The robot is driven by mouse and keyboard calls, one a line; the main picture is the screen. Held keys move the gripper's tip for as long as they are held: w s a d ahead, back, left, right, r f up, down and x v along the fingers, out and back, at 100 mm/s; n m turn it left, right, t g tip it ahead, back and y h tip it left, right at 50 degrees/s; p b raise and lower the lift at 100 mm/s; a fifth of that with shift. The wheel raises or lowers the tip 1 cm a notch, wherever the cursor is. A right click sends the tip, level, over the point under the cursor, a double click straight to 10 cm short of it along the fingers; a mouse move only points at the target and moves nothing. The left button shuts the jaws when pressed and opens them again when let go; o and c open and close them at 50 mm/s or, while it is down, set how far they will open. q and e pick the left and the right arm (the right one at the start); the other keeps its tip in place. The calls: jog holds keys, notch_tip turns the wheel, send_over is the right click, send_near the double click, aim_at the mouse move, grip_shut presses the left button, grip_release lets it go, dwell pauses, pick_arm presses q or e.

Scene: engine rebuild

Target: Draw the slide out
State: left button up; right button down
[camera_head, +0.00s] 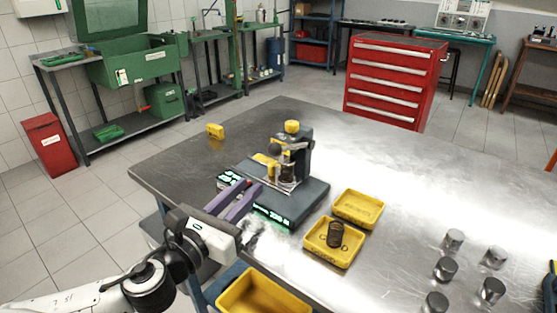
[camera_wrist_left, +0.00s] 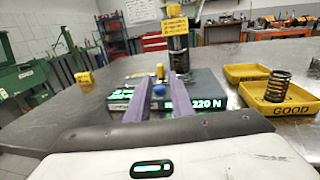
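The spring tester (camera_head: 310,195) stands on the metal table, with a dark base, a lit green display and a yellow-topped post. In the left wrist view its base (camera_wrist_left: 205,84) reads "220 N". A blue knob (camera_wrist_left: 158,90) shows on its near side, probably the slide's handle; the slide itself is not clearly made out. My left gripper (camera_head: 248,184) is open at the tester's near left side. In the left wrist view its purple fingers (camera_wrist_left: 162,77) point at the tester with the knob between them; whether they touch it cannot be told. My right gripper is not in view.
A yellow tray marked GOOD (camera_wrist_left: 268,108) holds a dark coil spring (camera_head: 335,234); another yellow tray (camera_head: 358,207) lies behind it. A yellow block (camera_head: 215,131) sits at the table's far left. Several metal cylinders (camera_head: 446,268) stand at the right. A yellow bin (camera_head: 262,295) is below the table edge.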

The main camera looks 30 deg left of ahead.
aim_at(270, 166)
pick_arm(q)
jog(key=shift+w+a+p, duration=0.2)
jog(key=shift+w+p, duration=0.05)
jog(key=shift+w, duration=2.1)
jog(key=shift+w+a+p, duration=0.2)
jog(key=shift+w, duration=2.1)
jog(key=shift+c, duration=0.5)
grip_shut()
jog(key=shift+r, duration=0.1)
